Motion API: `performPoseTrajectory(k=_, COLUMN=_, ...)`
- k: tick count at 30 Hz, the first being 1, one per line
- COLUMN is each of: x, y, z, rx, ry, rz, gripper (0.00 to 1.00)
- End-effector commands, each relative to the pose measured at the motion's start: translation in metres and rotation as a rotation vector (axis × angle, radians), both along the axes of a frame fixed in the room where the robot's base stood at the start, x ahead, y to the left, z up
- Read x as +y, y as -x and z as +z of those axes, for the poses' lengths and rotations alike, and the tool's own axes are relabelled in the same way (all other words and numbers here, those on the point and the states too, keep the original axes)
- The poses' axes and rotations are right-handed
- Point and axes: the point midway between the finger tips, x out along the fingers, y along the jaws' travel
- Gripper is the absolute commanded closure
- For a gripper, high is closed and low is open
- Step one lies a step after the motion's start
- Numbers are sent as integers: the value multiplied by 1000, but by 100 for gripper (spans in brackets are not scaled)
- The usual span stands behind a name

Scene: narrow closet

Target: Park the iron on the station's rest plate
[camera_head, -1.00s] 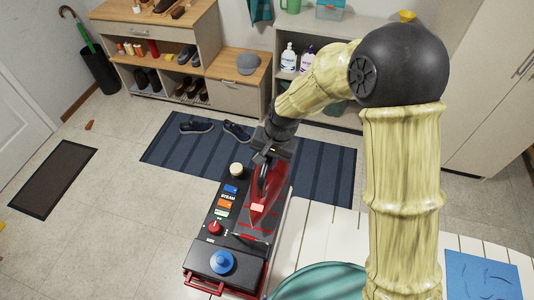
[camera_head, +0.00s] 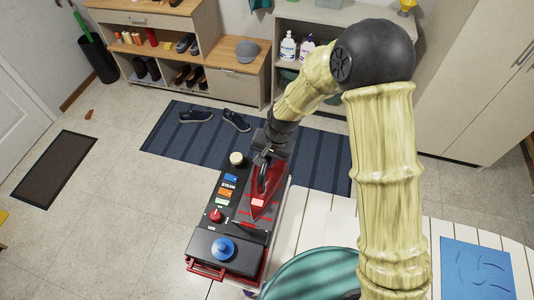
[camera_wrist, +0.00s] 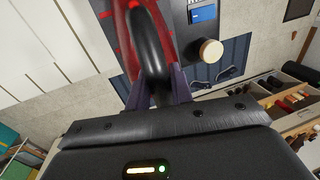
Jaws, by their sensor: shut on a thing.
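The red iron (camera_head: 265,190) is at the right side of the dark ironing station (camera_head: 215,215). It is over or on the station's rest plate (camera_head: 258,222), which has red stripes; I cannot tell if it touches the plate. My gripper (camera_head: 268,154) is shut on the iron's black handle, which fills the space between the fingers in the wrist view (camera_wrist: 155,85). Much of the plate is hidden under the iron. The station's top carries a cream knob (camera_head: 237,158), coloured labels, a red knob (camera_head: 216,215) and a blue cap (camera_head: 223,248).
The station stands at the left end of a white slatted board (camera_head: 310,225). A teal round item (camera_head: 310,275) and a blue cloth (camera_head: 476,268) lie on the board. A striped rug (camera_head: 185,140) with dark shoes lies on the floor behind, before shelves (camera_head: 235,80).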

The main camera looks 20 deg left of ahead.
Motion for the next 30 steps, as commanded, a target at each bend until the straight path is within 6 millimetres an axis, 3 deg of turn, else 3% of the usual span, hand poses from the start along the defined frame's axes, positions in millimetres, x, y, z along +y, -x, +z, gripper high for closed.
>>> performPoseTrajectory(k=7, x=1, y=-1, z=-2, rx=-2, ry=-2, rz=1, gripper=100)
performPoseTrajectory(k=8, x=0, y=0, z=-2, rx=0, ry=0, rz=0, gripper=74)
performPoseTrajectory(k=11, x=0, y=0, z=-2, rx=0, ry=0, rz=0, gripper=56)
performPoseTrajectory(k=23, x=0, y=0, z=2, rx=0, ry=0, rz=0, gripper=56)
performPoseTrajectory(k=30, x=-6, y=-1, z=27, rx=-3, ry=-1, rz=0, gripper=56)
